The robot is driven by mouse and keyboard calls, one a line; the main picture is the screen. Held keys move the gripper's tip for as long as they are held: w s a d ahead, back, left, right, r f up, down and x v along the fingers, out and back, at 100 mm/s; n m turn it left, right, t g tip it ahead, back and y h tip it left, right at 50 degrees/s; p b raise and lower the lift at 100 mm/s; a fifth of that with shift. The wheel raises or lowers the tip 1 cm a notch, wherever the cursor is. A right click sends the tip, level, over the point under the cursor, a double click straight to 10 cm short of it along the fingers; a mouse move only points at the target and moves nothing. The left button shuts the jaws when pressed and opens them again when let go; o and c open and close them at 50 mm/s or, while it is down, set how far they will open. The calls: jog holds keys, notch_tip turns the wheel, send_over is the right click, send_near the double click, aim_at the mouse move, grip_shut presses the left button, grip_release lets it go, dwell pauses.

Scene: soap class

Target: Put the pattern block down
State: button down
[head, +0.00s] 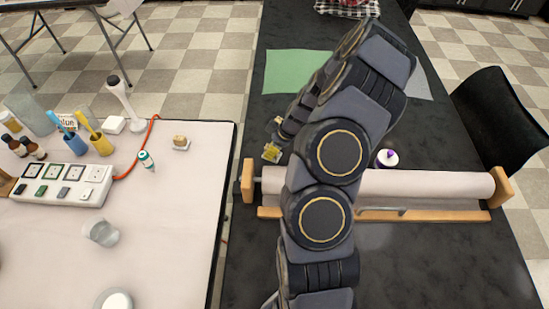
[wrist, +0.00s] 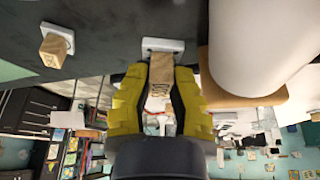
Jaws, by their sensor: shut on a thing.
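My gripper (wrist: 155,105) has yellow fingers shut on the wooden pattern block (wrist: 161,72). The block has a tan wooden grip and a white plate at its far end, close to the dark tabletop. Whether the plate touches the tabletop, I cannot tell. In the head view my gripper (head: 272,152) shows left of my arm, over the left edge of the dark table (head: 410,265), just beyond the roll's wooden end; the held block is hard to make out there.
A white paper roll (head: 425,184) on a wooden stand (head: 248,182) lies close by; it fills the right of the wrist view (wrist: 265,45). A similar wooden block (wrist: 55,45) is at upper left there. A green sheet (head: 292,72) lies farther back.

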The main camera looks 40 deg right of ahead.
aim_at(275, 156)
jog(key=shift+f, duration=2.05)
jog(key=shift+f, duration=0.1)
jog(key=c, duration=1.2)
grip_release()
jog(key=shift+o, duration=0.2)
